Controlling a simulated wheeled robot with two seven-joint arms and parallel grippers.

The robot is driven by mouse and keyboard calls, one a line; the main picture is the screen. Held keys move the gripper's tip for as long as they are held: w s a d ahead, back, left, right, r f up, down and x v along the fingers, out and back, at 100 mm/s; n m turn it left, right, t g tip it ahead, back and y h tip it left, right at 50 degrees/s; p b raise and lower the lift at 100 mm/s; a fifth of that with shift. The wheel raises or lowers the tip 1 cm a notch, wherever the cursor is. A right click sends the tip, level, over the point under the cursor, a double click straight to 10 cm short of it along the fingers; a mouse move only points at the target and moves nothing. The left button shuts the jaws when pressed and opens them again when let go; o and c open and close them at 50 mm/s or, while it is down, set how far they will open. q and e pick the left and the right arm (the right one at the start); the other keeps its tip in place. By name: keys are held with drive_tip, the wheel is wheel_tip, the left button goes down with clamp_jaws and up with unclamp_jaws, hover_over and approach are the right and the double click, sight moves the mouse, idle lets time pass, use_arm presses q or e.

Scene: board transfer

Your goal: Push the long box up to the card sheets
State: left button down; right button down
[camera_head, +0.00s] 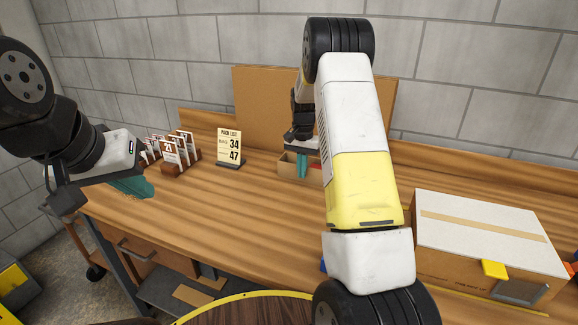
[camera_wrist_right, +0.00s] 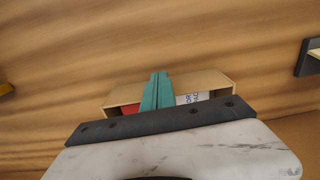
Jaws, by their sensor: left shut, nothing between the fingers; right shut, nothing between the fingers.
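A low, open cardboard box (camera_head: 286,166), which appears to be the long box, sits on the bench near the back. It also shows in the right wrist view (camera_wrist_right: 222,82), with red and white contents. A tall brown sheet (camera_head: 265,105), seemingly the card sheets, stands upright behind it against the wall. My right gripper (camera_head: 301,168) is shut and empty, its teal fingers (camera_wrist_right: 157,88) pointing down at the box; I cannot tell whether they touch it. My right arm hides part of the box and sheet. My left gripper (camera_head: 134,188) is shut and empty over the bench's left end.
Racks of numbered cards (camera_head: 176,152) stand further left. A large white-topped carton (camera_head: 480,232) with a yellow item on it fills the right. The wooden bench (camera_head: 235,205) is clear at the middle front.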

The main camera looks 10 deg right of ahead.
sight(310, 159)
drive_tip(key=w+d, duration=0.1)
drive_tip(key=w, duration=0.1)
drive_tip(key=w+d, duration=0.3)
drive_tip(key=w, duration=0.1)
drive_tip(key=shift+w+d+f, duration=0.1)
drive_tip(key=shift+w+d, duration=0.55)
drive_tip(key=shift+w, duration=0.1)
